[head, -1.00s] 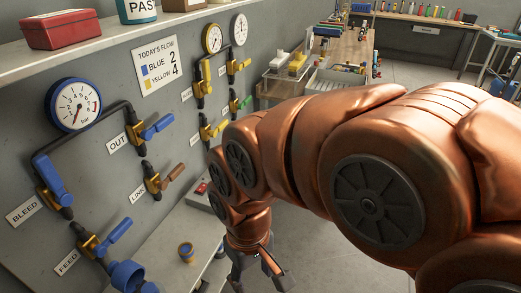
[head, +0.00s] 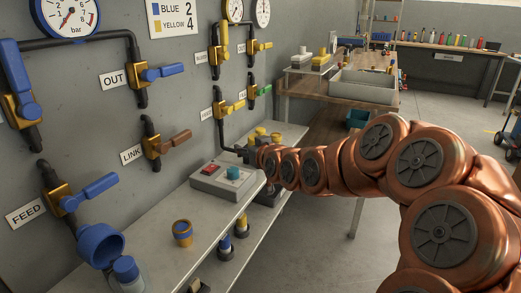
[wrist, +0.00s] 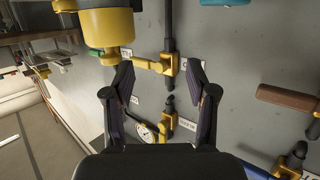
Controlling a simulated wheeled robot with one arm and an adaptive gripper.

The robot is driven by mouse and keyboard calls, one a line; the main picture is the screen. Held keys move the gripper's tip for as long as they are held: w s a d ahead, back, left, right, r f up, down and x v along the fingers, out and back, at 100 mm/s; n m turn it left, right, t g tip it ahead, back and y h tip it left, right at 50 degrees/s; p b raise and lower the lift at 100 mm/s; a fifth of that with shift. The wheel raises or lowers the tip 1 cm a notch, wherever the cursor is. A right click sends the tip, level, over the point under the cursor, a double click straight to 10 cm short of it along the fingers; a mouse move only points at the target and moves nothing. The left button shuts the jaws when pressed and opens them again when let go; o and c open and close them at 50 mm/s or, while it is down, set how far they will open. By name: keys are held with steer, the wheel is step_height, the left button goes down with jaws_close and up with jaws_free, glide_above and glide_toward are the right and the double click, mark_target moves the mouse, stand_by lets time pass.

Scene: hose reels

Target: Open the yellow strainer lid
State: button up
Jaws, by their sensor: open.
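My gripper (wrist: 160,78) is open and empty, its two dark fingers apart and facing the wall panel. A yellow cylinder with a rounded yellow end (wrist: 105,27) is at the upper left of the wrist view, beside the left finger; it looks like the yellow strainer, but I cannot tell its lid for sure. In the head view my gripper (head: 243,152) is small and dark near the panel, above the grey switch box. Yellow round parts (head: 268,134) show just behind it, partly hidden.
A yellow valve (wrist: 160,66) on a dark pipe is beyond the fingers. A grey box with red and teal buttons (head: 228,178) stands on the bench (head: 160,262). A yellow-and-blue ring (head: 182,232) and a blue strainer (head: 100,243) are at the front left.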

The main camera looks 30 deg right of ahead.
mark_target(262, 132)
steer(key=d+h+b, duration=0.1)
steer(key=d, duration=0.1)
steer(key=d+m+t, duration=0.1)
steer(key=d, duration=0.1)
steer(key=w+d+t+h+b, duration=0.1)
steer(key=d, duration=0.2)
steer(key=shift+r+h+b, duration=0.2)
steer(key=shift+h+b, duration=0.1)
steer(key=shift+b, duration=0.05)
steer(key=x, duration=0.5)
steer(key=shift+w, duration=0.3)
steer(key=shift+b+x, duration=0.35)
steer(key=shift+x, duration=0.55)
steer(key=shift+r, duration=0.2)
jaws_close()
